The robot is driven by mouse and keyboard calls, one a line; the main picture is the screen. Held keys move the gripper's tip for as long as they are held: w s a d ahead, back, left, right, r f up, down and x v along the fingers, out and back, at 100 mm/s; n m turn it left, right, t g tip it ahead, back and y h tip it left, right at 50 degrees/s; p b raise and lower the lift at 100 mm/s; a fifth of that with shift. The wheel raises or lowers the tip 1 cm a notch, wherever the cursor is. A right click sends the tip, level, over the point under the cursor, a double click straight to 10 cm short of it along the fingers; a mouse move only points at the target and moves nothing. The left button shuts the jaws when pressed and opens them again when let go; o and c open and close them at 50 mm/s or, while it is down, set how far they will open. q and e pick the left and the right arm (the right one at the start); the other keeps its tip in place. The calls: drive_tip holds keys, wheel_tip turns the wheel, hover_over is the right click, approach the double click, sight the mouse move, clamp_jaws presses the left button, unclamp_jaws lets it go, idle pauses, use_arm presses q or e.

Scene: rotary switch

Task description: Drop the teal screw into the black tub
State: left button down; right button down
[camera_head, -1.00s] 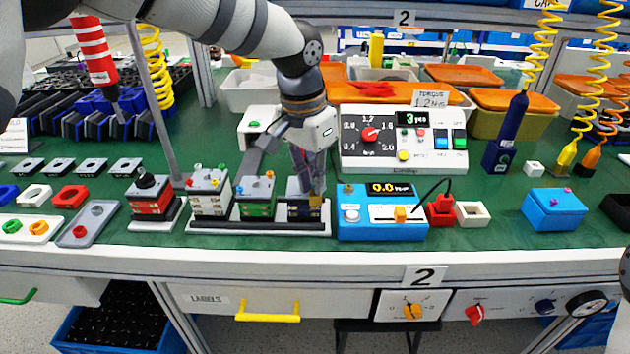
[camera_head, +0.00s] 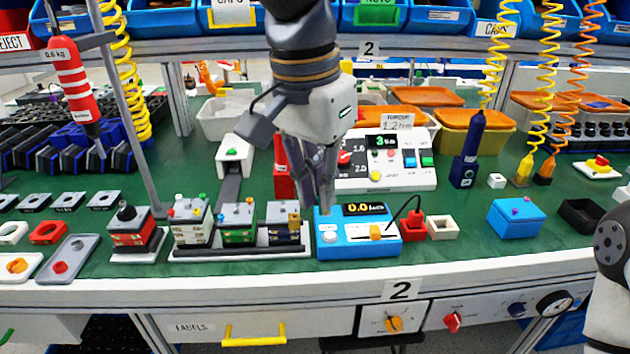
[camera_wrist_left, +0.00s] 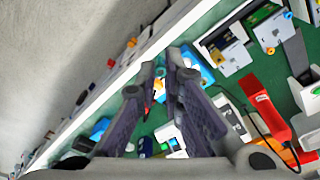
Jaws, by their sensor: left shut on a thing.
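The black tub (camera_head: 580,215) is an open dark box at the right of the green bench, right of a blue box. My right gripper is out of view.
The blue instrument box (camera_head: 358,232), a red plug (camera_head: 412,226) and an open white box (camera_head: 443,227) lie between my left gripper and the tub. A lidded blue box (camera_head: 517,217) stands just left of the tub. Coiled cords hang at the back right.

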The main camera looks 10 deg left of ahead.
use_arm(q)
drive_tip(key=shift+r, duration=1.5)
